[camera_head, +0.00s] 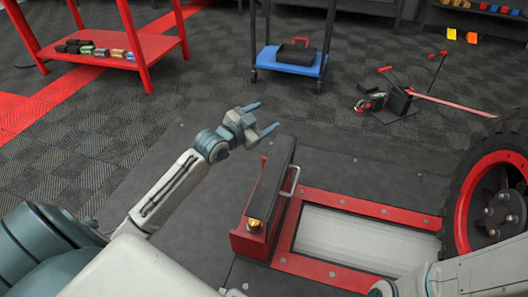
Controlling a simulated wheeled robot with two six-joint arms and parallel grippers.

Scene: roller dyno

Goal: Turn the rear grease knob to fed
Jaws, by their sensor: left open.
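A red housing with a long dark top (271,185) stands at the left end of the roller bed. A small brass-coloured knob (254,225) sits on its near end. A small red part (264,160) shows at its far left side. I cannot tell which of these is the rear grease knob, and no fed marking is readable. My left gripper (268,116) is open and empty, above the floor beyond the far end of the housing and apart from it. My right gripper is not in view; only part of my right arm shows at the bottom right.
The red-framed roller bed (350,243) lies right of the housing, with a large wheel (495,200) at the right edge. A blue cart (290,62), a red shelf (150,47) and a floor jack (398,100) stand farther back. The floor around my left gripper is clear.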

